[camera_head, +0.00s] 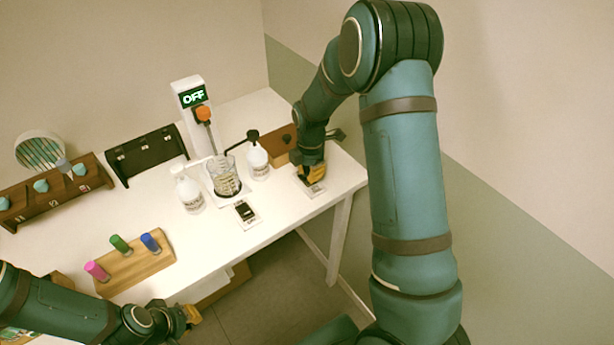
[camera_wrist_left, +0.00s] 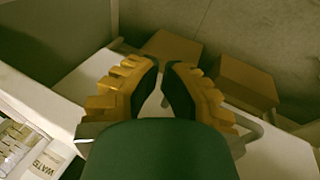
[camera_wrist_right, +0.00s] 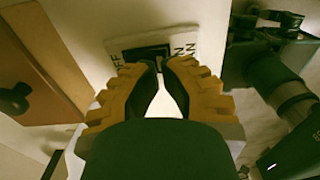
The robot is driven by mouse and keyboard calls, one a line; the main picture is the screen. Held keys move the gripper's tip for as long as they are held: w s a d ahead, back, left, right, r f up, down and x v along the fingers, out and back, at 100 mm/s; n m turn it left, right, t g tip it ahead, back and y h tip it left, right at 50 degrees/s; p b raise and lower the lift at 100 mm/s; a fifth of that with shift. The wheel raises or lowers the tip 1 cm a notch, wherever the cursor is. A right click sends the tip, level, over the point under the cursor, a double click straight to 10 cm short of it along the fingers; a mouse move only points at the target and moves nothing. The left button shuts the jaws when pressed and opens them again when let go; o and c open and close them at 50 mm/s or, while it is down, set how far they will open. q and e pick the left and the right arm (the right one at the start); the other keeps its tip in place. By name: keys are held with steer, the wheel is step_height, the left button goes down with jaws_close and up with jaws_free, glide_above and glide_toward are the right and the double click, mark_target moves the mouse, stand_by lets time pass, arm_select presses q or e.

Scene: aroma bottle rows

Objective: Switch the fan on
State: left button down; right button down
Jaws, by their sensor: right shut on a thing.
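A small white switch plate (camera_head: 316,190) lies on the table near its right end. My right gripper (camera_head: 312,178) points down at this plate. Its fingertips (camera_wrist_right: 161,62) are nearly together, shut on the fan switch, whose grasped part is mostly hidden. A round disc with teal stripes (camera_head: 40,150), perhaps the fan, stands at the back left. My left gripper (camera_head: 192,314) is beyond the table's front edge, with its fingertips (camera_wrist_left: 160,62) together and empty.
A second switch plate (camera_head: 247,214) lies near the front edge. A beaker (camera_head: 224,176) stands between white bottles, before a tower with an "OFF" display (camera_head: 193,97). A wooden block (camera_head: 278,148) is close behind my right gripper. A wooden rack (camera_head: 135,268) holds coloured vials.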

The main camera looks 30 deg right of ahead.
steer(key=shift+f+b, duration=0.7)
steer(key=shift+f, duration=0.3)
stand_by(0.4)
steer(key=shift+r, duration=0.2)
steer(key=shift+r+p, duration=2.4)
steer(key=shift+r, duration=1)
steer(key=shift+f, duration=0.1)
